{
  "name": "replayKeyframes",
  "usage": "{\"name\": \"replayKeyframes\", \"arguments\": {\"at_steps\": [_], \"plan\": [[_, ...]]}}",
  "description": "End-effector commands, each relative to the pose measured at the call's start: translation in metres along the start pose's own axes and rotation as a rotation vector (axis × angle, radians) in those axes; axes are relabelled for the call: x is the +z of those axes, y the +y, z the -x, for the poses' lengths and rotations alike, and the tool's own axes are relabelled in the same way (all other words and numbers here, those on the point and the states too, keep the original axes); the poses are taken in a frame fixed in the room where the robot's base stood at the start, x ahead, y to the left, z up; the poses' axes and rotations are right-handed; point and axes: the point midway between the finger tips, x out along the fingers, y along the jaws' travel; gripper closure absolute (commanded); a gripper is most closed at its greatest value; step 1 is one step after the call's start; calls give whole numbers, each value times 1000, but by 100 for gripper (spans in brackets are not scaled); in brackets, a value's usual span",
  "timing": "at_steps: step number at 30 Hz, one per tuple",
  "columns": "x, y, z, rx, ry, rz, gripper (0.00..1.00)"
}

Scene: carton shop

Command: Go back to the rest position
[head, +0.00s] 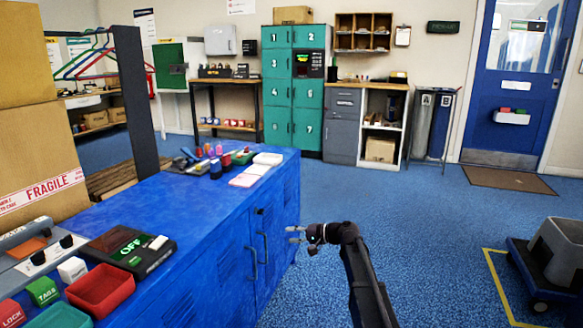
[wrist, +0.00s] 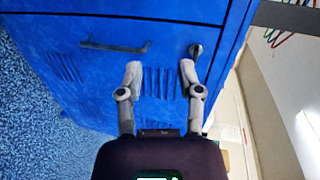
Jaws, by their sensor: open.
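My gripper (head: 291,235) is in the lower middle of the head view, at the end of my dark arm. It is open and empty, held in the air beside the right side of the blue cabinet (head: 222,250). In the wrist view my gripper (wrist: 160,75) shows two spread grey fingers with nothing between them. They point toward a blue door (wrist: 120,60) of the cabinet, with a dark handle (wrist: 115,46) ahead to the left and a small knob or lock (wrist: 195,50) by the right finger. I cannot tell whether any finger touches the door.
The cabinet top carries a black OFF device (head: 125,250), a red tray (head: 101,290) and several small items. A FRAGILE carton (head: 40,150) stands at left. A grey bin (head: 560,250) sits on a dolly at right. Blue floor (head: 400,215) is clear between. Teal lockers (head: 293,95) stand behind.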

Motion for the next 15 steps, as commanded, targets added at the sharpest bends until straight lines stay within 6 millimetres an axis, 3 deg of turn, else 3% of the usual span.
{"name": "replayKeyframes", "arguments": {"at_steps": [1, 3, 8, 15], "plan": [[21, 4, 7, 55, -13, 17, 53], [41, 15, 13, 138, -31, 40, 53], [85, 41, 35, 333, -73, 88, 53], [146, 76, 80, 626, -131, 145, 53]]}}
